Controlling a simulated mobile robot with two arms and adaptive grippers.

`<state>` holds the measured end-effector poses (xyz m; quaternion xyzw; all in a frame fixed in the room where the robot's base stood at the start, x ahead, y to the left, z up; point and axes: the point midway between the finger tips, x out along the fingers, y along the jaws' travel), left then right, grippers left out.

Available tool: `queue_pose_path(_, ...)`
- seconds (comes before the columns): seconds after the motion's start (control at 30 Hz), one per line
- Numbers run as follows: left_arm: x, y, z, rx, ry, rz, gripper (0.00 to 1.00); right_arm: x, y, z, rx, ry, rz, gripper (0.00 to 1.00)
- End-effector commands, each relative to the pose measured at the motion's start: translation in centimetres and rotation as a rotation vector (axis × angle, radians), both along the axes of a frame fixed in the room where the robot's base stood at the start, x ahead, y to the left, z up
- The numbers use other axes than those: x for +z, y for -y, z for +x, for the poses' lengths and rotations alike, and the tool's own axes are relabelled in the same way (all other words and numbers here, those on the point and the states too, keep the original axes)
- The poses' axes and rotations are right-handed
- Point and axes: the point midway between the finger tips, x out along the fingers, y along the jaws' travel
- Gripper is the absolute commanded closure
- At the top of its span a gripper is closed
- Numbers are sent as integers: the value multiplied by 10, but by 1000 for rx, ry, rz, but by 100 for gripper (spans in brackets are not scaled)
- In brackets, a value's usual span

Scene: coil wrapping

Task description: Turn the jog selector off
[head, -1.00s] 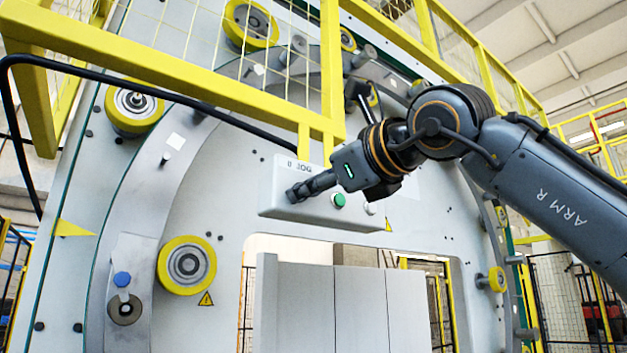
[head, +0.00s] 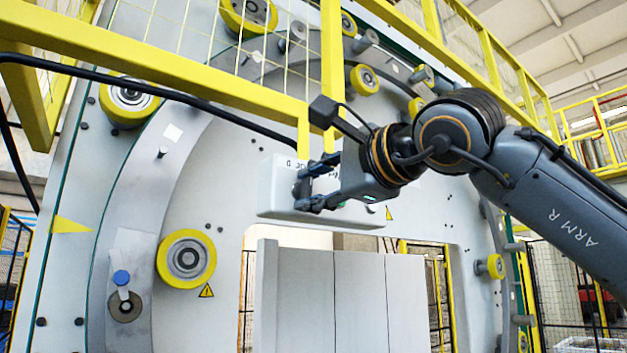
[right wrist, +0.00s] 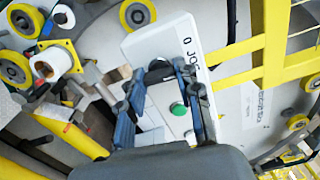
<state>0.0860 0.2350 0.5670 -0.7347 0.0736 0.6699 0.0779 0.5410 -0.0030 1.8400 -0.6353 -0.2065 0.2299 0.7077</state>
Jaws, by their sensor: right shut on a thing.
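The jog control box (head: 275,188) is a pale panel on the machine's face, lettered "0 JOG", and it also shows in the right wrist view (right wrist: 160,42). My right gripper (head: 301,187) is at the box front, one finger above the other. In the right wrist view its fingertips (right wrist: 159,74) close around the dark jog selector (right wrist: 158,66). The fingers largely hide the selector, so its exact pointing is unclear. A green button (right wrist: 178,109) sits between the fingers, apart from the tips. My left gripper is not in view.
A yellow railing (head: 200,85) with mesh runs above the box, its post (head: 330,60) coming down close to the gripper. A black cable (head: 180,97) reaches toward the box. Yellow-rimmed rollers (head: 187,257) stand out around the ring. Grey panels (head: 305,300) lie below.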

Motion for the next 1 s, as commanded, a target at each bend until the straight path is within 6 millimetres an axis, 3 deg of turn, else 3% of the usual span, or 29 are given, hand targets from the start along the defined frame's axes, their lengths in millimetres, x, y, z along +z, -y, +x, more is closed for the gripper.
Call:
queue_pose_path(0.8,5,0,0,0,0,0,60,-1,0,0,-1,72,-102,98)
queue_pose_path(0.83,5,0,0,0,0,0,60,-1,0,0,-1,72,-102,65)
queue_pose_path(0.93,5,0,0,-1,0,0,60,-1,0,0,-1,71,-102,44)
queue_pose_path(1.0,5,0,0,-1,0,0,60,-1,0,0,0,72,-101,43)
